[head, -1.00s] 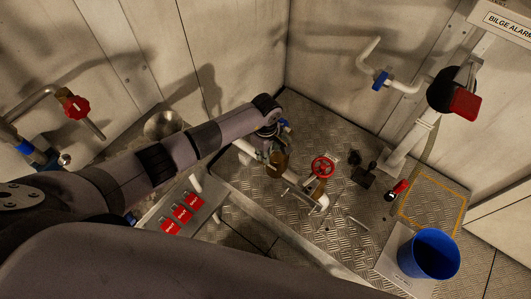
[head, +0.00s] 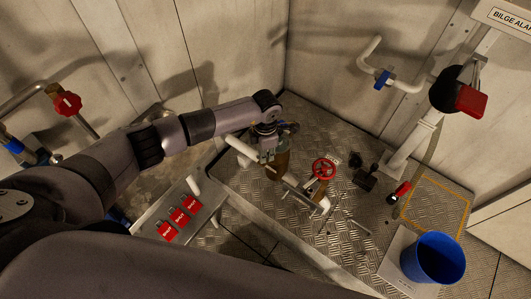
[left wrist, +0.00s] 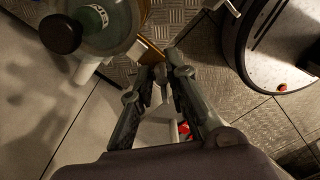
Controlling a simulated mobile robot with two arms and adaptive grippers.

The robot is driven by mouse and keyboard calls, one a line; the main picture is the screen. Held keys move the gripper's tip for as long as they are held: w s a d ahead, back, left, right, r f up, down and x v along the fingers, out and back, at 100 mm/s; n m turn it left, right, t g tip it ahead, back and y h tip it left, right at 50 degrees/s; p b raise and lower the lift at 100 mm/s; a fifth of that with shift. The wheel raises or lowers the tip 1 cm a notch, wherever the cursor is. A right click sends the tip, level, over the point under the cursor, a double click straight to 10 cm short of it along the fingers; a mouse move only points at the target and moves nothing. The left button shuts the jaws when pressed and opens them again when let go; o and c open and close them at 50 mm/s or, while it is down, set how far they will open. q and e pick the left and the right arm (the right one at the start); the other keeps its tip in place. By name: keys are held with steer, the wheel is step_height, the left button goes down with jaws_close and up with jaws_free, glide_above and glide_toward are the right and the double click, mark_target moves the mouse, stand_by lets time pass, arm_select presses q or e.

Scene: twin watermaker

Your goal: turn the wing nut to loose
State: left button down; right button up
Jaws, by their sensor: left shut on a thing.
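My left gripper (head: 268,158) reaches down beside the brownish strainer body (head: 277,166) on the white pipework. In the left wrist view my left gripper (left wrist: 161,76) has its two fingers closed in on a small grey part at the tips, which looks like the wing nut (left wrist: 161,72). The fingers hide most of it, so its angle cannot be told. A clear greenish bowl (left wrist: 97,22) with a dark knob is just beyond, to the left of the fingertips. My right gripper is not in view.
A red handwheel (head: 324,169) stands right of the strainer. A blue bucket (head: 432,260), a red-handled torch-like item (head: 400,192) and small dark parts (head: 365,180) are on the right.

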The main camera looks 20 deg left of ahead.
arm_select(q)
steer(key=n, duration=0.4)
steer(key=shift+w+a, duration=0.15)
steer(key=shift+a+n, duration=0.1)
steer(key=shift+n, duration=1.4)
steer(key=c, duration=1.8)
jaws_free()
steer(key=shift+r, duration=0.1)
step_height(320, 180, up, 7)
steer(key=shift+r, duration=0.15)
